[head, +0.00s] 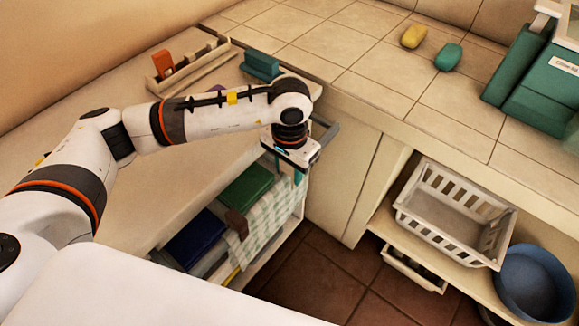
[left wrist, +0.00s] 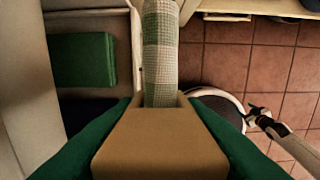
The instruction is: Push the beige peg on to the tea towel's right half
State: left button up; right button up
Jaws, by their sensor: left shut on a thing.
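The tea towel (head: 262,222), green and white checked, hangs at the open side of the shelf unit. It shows in the left wrist view as a narrow strip (left wrist: 160,55). My left gripper (head: 296,176) is at the towel's right end, its fingers pointing down. In the left wrist view its green fingers (left wrist: 160,140) are shut on the beige peg (left wrist: 160,148). The towel strip meets the notch at the peg's far end; how deep it sits inside is hidden. A brown peg (head: 237,223) sits on the towel's left edge.
A green thing (head: 247,186) and a dark blue one (head: 195,238) lie in the shelf unit beside the towel. A counter (head: 220,130) lies under my left arm. A white basket (head: 455,208) and blue basin (head: 535,283) stand right. Tiled floor (head: 315,275) is open between.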

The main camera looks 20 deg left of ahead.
dwell(0.3)
pick_arm(q)
jog(key=o, duration=1)
jog(key=shift+r, duration=0.1)
